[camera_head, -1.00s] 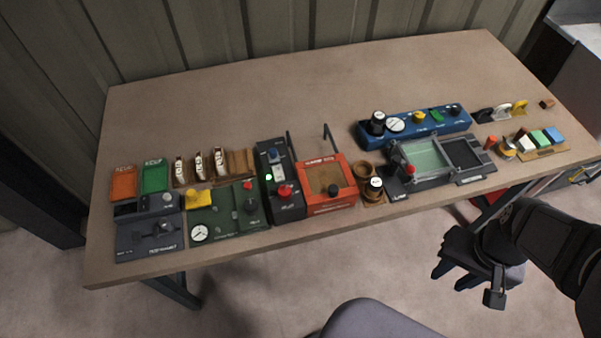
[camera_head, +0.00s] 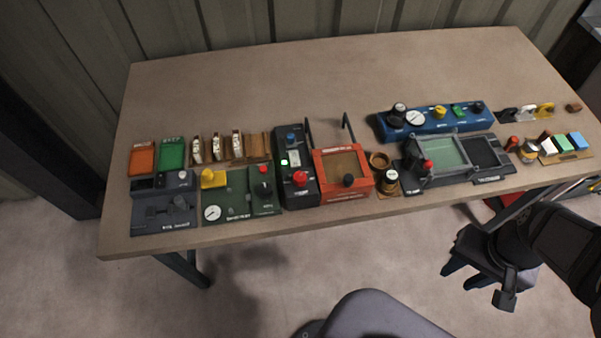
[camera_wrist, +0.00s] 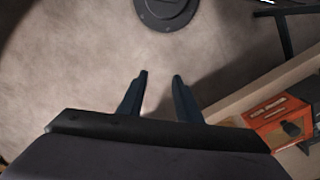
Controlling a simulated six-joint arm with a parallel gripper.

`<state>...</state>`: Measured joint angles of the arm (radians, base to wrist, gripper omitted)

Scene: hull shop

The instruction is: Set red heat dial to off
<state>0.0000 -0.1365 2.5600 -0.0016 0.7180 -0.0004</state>
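A red knob (camera_head: 300,178), which looks like the red heat dial, sits on the front of a tall dark control unit (camera_head: 297,197) left of the table's middle. The unit also has a green light and a blue knob (camera_head: 291,139) at its back. The dial's pointer setting is too small to read. My gripper (camera_head: 462,279) hangs off the table's front edge at lower right, far from the dial. In the wrist view my gripper (camera_wrist: 161,76) has its two fingers apart with nothing between them. The dial is not visible there.
An orange-red box (camera_head: 343,190) with a black knob stands right of the unit; it also shows in the wrist view (camera_wrist: 275,113). A green panel (camera_head: 239,208) is to the left. A blue unit (camera_head: 437,119) lies farther right. The table's back (camera_head: 300,80) is clear.

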